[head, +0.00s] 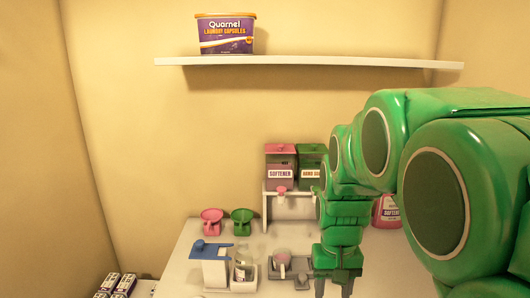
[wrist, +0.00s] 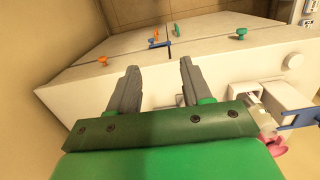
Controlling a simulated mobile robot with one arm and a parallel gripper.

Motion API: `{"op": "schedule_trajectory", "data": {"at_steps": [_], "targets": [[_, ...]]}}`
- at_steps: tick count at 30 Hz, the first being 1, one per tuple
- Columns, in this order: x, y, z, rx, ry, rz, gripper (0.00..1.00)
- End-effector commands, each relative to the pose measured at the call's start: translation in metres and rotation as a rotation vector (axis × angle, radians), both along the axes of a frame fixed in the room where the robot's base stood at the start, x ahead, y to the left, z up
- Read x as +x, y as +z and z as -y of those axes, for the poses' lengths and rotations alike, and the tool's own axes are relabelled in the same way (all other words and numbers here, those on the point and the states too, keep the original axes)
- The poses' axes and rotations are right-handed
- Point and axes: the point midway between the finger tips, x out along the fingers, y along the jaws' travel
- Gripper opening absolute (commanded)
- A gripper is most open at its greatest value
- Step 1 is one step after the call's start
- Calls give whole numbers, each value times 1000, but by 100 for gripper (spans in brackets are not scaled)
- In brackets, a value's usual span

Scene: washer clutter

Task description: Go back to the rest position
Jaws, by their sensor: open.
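My gripper (head: 335,285) hangs low at the bottom of the head view, its fingers pointing down in front of the white counter. In the wrist view my gripper (wrist: 156,85) has two grey fingers standing well apart with nothing between them. Beyond the fingers is a white surface with an orange knob (wrist: 103,61), a green knob (wrist: 241,33) and a blue piece (wrist: 159,43). My green arm covers the right side of the head view and hides part of the counter there.
On the white counter (head: 185,262) stand a pink scoop (head: 212,217), a green scoop (head: 242,217), a blue-lidded white container (head: 211,265) and a softener dispenser (head: 280,168). A pink bottle (head: 387,212) is partly behind my arm. A laundry capsules tub (head: 225,35) sits on the wall shelf (head: 320,63).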

Motion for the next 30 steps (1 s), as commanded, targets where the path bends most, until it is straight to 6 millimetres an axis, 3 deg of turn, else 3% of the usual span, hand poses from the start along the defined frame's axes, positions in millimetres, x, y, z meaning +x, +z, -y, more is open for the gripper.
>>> {"op": "schedule_trajectory", "data": {"at_steps": [7,18,24,30], "targets": [[-62,11,3,4,2,-19,49],[-154,11,6,8,12,-57,49],[-194,7,7,7,20,-70,49],[-214,4,7,7,25,-80,49]]}}
